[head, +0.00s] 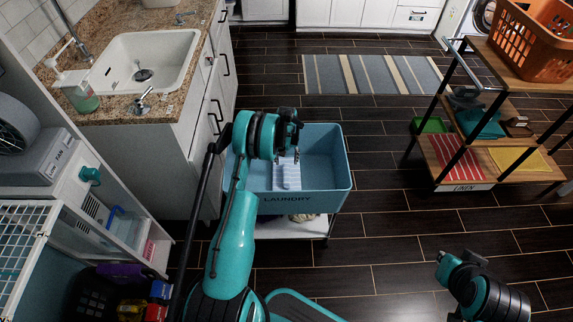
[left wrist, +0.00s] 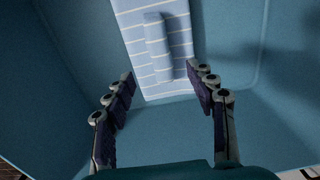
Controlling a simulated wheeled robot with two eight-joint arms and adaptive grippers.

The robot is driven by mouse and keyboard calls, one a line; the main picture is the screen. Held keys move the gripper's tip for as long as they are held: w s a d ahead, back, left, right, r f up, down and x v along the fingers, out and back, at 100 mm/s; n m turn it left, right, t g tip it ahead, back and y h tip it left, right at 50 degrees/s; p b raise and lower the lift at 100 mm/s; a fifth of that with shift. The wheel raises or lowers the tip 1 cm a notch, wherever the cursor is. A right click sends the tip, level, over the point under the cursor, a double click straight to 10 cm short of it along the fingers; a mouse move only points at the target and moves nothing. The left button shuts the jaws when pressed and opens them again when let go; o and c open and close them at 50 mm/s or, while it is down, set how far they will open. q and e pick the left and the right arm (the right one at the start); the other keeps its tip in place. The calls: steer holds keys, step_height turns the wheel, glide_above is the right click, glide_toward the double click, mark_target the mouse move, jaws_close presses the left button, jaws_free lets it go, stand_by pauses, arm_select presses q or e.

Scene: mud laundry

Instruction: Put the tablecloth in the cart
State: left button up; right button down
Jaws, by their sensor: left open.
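The light blue, white-striped tablecloth (head: 287,173) lies inside the blue cart (head: 320,190) marked LAUNDRY. In the left wrist view the tablecloth (left wrist: 182,40) lies on the cart's floor, with a folded or rolled strip on top. My left gripper (head: 293,150) is over the cart, pointing down into it. In the left wrist view my left gripper (left wrist: 160,82) has its fingers spread wide, with nothing held between them. The cloth lies beyond the fingertips, and the gripper hides part of it in the head view. My right gripper (head: 446,262) is low at the right, away from the cart; its fingers are unclear.
A sink counter (head: 125,105) stands left of the cart. A wooden shelf rack (head: 460,165) with folded cloths and an orange basket (head: 535,40) stands at the right. A striped rug (head: 375,74) lies behind. The dark floor between cart and rack is clear.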

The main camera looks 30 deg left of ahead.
arm_select(q)
steer(key=s+d+r+m+t, duration=0.1)
steer(key=s+d+r, duration=0.25)
steer(key=r, duration=0.65)
steer(key=s+d+r+m+t, duration=0.15)
steer(key=d+r, duration=0.25)
steer(key=r, duration=0.6)
steer(key=s+d+r+m+t, duration=0.1)
steer(key=s+d+r, duration=0.25)
steer(key=r, duration=0.65)
steer(key=s+d+r+m+t, duration=0.1)
steer(key=s+d, duration=0.4)
steer(key=s, duration=0.5)
steer(key=s+d+r+m+t, duration=0.2)
steer(key=s+d, duration=0.3)
steer(key=s, duration=0.5)
steer(key=shift+s+d+r+t, duration=0.25)
steer(key=shift+r+t, duration=0.1)
steer(key=shift+r, duration=0.3)
